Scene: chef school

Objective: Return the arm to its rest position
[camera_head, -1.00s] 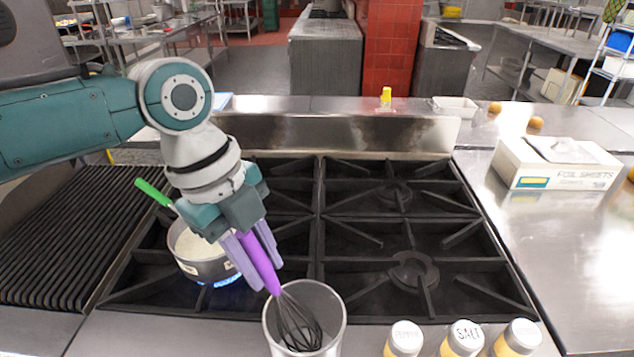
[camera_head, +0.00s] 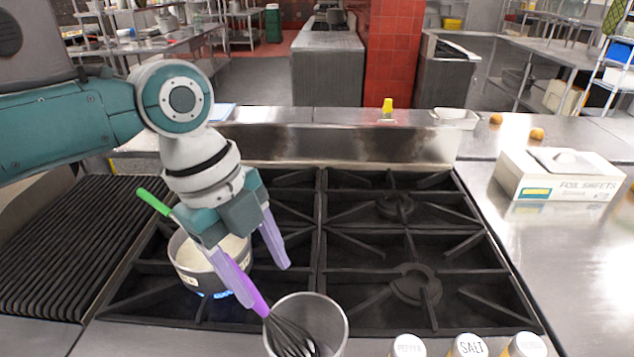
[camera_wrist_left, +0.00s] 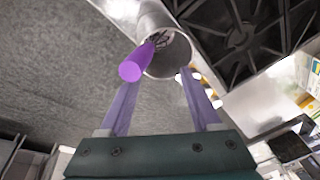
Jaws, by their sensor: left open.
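My left gripper (camera_head: 262,274) is open above the stove's front left, its purple-grey fingers spread. A whisk with a purple handle (camera_head: 248,290) leans in a metal canister (camera_head: 331,318) at the stove's front edge. My right gripper is in neither view.
A pot (camera_head: 190,262) with pale contents and a green-handled utensil (camera_head: 153,201) stands over a blue flame beside the gripper. Shakers (camera_head: 468,346) stand at the front right. The right burners are clear.

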